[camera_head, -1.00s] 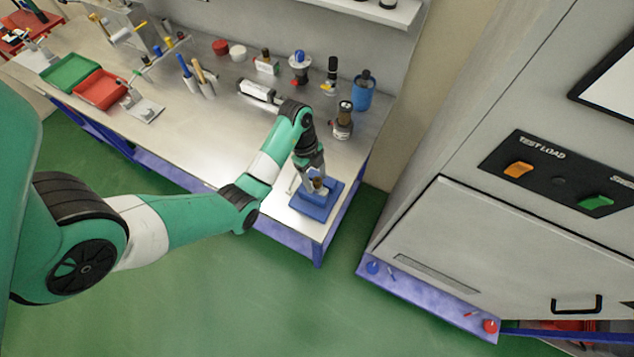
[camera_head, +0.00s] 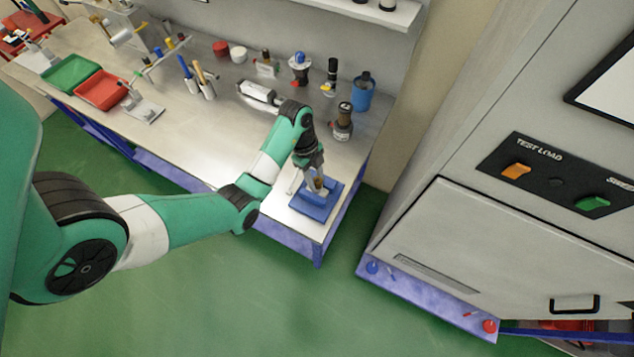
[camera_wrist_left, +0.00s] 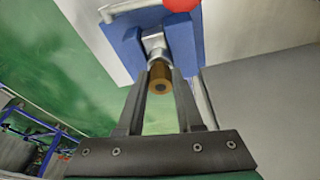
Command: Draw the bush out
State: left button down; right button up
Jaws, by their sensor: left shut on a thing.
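The bush (camera_wrist_left: 160,79) is a short brass-coloured cylinder with a dark centre hole, at the end of a silvery metal body. That body sits between the blue jaws of a blue fixture (camera_wrist_left: 187,38) in the left wrist view. In the head view the blue fixture (camera_head: 312,206) stands at the near right corner of the bench, with the bush (camera_head: 319,182) small on top. My left gripper (camera_wrist_left: 160,80) is shut on the bush, one dark finger on each side. My right gripper is not in view.
The metal bench (camera_head: 190,140) has clear room left of the fixture. A grey test cabinet (camera_head: 440,240) is to the right, across a floor gap.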

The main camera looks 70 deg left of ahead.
pick_arm(q)
jog(key=shift+r+p, duration=1.15)
jog(key=shift+r, duration=0.15)
notch_tip(320, 180, up, 5)
jog(key=p, duration=0.5)
